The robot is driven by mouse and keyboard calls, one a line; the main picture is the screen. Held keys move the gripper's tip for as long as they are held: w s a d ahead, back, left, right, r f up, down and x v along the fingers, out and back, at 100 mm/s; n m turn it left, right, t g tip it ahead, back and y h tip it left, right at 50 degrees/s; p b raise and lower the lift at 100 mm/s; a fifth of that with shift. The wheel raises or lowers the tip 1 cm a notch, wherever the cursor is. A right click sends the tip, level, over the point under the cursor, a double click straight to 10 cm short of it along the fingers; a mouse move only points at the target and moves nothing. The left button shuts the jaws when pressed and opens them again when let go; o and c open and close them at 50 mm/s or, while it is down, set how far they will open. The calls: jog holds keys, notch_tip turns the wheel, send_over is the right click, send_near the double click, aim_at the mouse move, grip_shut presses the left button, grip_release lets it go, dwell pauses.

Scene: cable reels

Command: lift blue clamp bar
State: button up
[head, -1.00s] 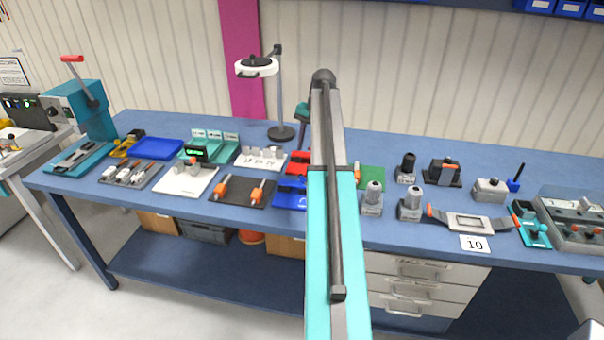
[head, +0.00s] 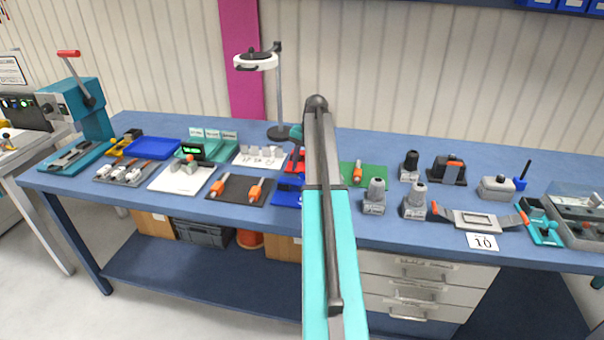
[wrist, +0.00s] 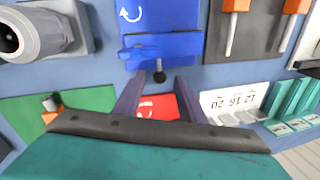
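In the wrist view, the blue clamp bar (wrist: 139,52) lies across a blue fixture (wrist: 183,16) that carries a white curved arrow. A black knob on a short stem stands at the bar's near side. My gripper (wrist: 158,84) is open, its two dark fingers apart on either side of the knob. The fingers look empty, and I cannot tell how high they are above the bar. In the head view, the blue fixture (head: 287,191) shows partly beside my arm, which hides the rest of it and my fingers.
A red fixture (wrist: 158,106) lies just behind the fingers, and a white numbered board (wrist: 232,102) is beside it. A green board (wrist: 85,100) and a grey cylindrical fitting (wrist: 40,35) are to the left. A dark board with orange-handled tools (head: 240,190) stands close by.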

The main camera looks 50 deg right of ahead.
jog(key=shift+f, duration=0.55)
grip_shut()
jog(key=shift+s+d+r, duration=0.1)
jog(key=shift+d, duration=0.1)
